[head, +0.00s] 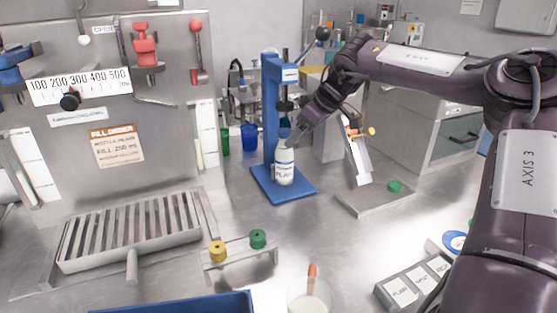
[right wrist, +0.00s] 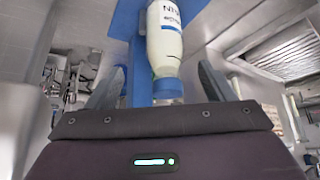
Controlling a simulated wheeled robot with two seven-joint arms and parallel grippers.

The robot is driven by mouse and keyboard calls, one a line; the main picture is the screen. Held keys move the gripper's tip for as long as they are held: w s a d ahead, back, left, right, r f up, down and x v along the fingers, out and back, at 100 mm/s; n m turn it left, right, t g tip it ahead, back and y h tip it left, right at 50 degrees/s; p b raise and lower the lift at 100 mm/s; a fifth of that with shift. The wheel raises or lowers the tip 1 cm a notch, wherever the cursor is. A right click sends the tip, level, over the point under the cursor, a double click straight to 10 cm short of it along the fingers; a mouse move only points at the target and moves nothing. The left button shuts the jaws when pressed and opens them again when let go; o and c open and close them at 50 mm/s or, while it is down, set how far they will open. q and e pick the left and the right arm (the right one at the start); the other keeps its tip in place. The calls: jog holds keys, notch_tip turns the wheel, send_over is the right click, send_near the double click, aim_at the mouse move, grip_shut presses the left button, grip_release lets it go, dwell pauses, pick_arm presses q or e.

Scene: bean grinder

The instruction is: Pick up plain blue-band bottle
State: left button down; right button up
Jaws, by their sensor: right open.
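A white bottle (head: 284,168) with a label reading "PLAIN" stands upright on the base of a blue press-like stand (head: 272,125). My right gripper (head: 289,137) is at the bottle's top, reaching in from the right. The gripper is open and holds nothing. My left gripper is not in view.
Green and blue cups (head: 249,138) stand behind and left of the stand. A tilted white panel (head: 357,163) is right of it, over a grey plate with a green cap (head: 395,186). A small rack with yellow and green caps (head: 258,239) is in front. Bare counter lies between.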

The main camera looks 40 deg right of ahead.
aim_at(284, 158)
jog(key=x, duration=0.6)
jog(key=shift+a, duration=0.4)
jog(key=c, duration=1.3)
